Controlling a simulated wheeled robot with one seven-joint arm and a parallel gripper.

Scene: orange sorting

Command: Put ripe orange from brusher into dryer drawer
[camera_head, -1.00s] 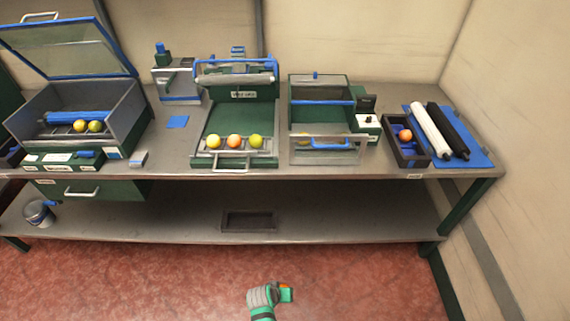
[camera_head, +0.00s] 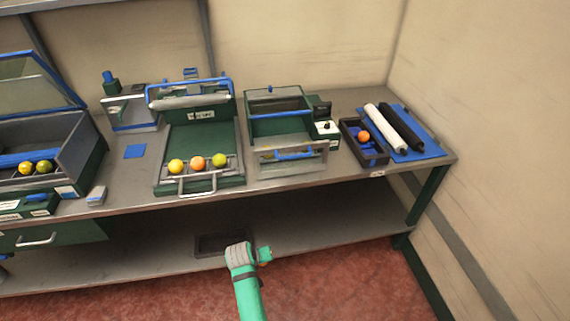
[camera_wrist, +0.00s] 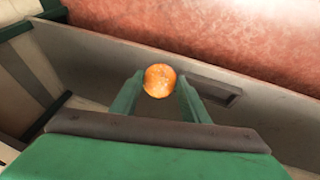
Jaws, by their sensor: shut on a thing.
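My gripper (camera_head: 265,252) is out in front of the bench, low in the head view. In the wrist view my gripper (camera_wrist: 160,77) is shut on an orange (camera_wrist: 160,82), held between the fingertips. Only a sliver of this orange shows in the head view (camera_head: 264,264). A green box (camera_head: 279,128) with a clear-fronted drawer (camera_head: 290,161) and blue handle stands right of centre; I cannot tell for sure that it is the dryer. Left of it, a green machine (camera_head: 196,115) has three fruits on its front tray. Which machine is the brusher is unclear.
A lidded machine (camera_head: 92,145) with a blue roller and two fruits stands at the left. A dark crate (camera_head: 352,134) holding an orange fruit and a blue mat (camera_head: 428,145) with two rollers are at the right. The lower shelf (camera_head: 130,262) holds a dark tray.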

